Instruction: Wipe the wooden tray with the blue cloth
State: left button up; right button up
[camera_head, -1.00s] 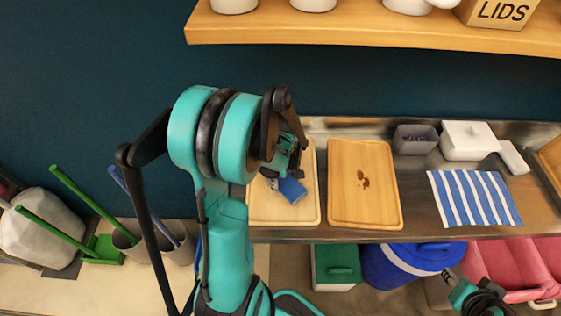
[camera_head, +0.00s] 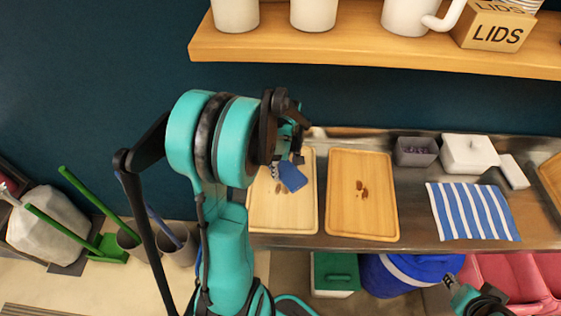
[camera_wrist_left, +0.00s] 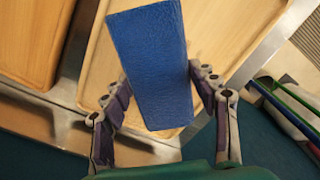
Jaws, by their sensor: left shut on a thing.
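The blue cloth (camera_head: 292,177) is a flat blue piece over the left wooden tray (camera_head: 295,222), towards its back half. My left gripper (camera_head: 287,155) is shut on it, mostly hidden behind my arm in the head view. In the left wrist view the cloth (camera_wrist_left: 158,65) sits between the two fingers, above the pale tray (camera_wrist_left: 215,30). I cannot tell whether it touches the tray. Small brown marks show on the tray beside the cloth. At the bottom right of the head view, the likely right gripper (camera_head: 450,280) is partly visible; its jaws are unclear.
A second wooden tray (camera_head: 361,215) with brown spots lies close to the right. Beyond it are a striped blue-white cloth (camera_head: 473,212), a grey box (camera_head: 416,152) and a white lidded dish (camera_head: 469,154). A shelf (camera_head: 380,57) with white vessels overhangs the back.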

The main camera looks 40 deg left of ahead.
pick_arm(q)
jog(key=shift+s+r+p, duration=0.1)
jog(key=shift+r+p, duration=0.55)
jog(key=shift+r, duration=0.6)
